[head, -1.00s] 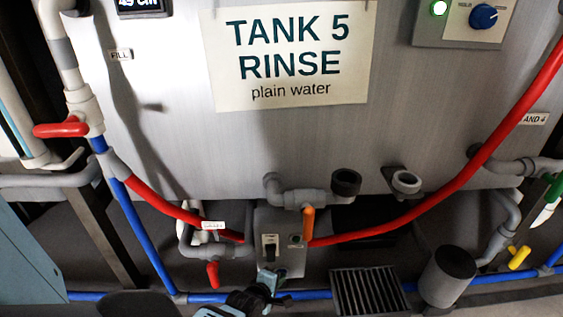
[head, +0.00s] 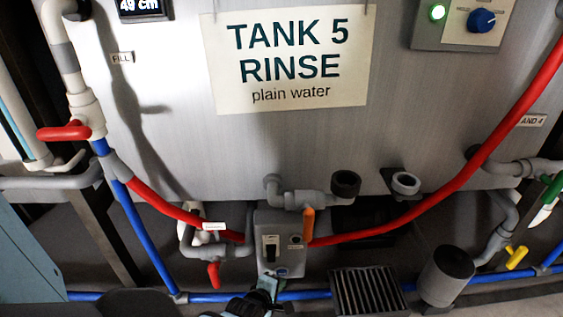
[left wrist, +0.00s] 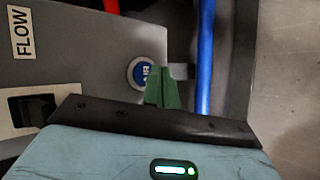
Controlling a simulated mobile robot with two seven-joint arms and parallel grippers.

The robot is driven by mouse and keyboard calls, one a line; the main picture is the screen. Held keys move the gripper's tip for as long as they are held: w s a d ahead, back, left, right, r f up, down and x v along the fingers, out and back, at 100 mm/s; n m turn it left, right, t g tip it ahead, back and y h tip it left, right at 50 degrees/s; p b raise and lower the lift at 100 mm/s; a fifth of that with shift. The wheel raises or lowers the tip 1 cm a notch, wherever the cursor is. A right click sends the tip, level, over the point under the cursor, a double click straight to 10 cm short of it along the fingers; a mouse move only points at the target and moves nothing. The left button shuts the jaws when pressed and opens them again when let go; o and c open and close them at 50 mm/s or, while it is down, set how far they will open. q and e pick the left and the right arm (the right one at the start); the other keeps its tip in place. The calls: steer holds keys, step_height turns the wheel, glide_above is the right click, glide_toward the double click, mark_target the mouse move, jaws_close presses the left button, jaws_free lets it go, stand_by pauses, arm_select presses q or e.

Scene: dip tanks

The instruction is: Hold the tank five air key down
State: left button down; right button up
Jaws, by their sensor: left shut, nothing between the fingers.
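The air key is a round blue button with a pale ring, marked AIR in the left wrist view (left wrist: 141,73). It sits low on the front of a grey control box (head: 262,232) below the tank five sign, and shows small in the head view (head: 282,271). My left gripper (head: 268,286) is shut and empty just below and left of the key. In the left wrist view its green fingertips (left wrist: 164,88) lie close beside the key's edge. I cannot tell whether they touch it. The right gripper is not in view.
A black rocker switch (head: 270,247) is above left of the key, and an orange-handled valve (head: 308,222) is above right. Red hoses (head: 430,205) run to both sides. A blue pipe (head: 210,298) passes low behind. A floor grate (head: 368,292) lies at right.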

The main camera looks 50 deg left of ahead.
arm_select(q)
steer(key=shift+d, duration=0.1)
steer(key=s+d+p, duration=0.2)
steer(key=s+d, duration=0.1)
steer(key=shift+s+d, duration=0.15)
steer(key=shift+d, duration=0.15)
stand_by(0.5)
steer(key=shift+r, duration=0.15)
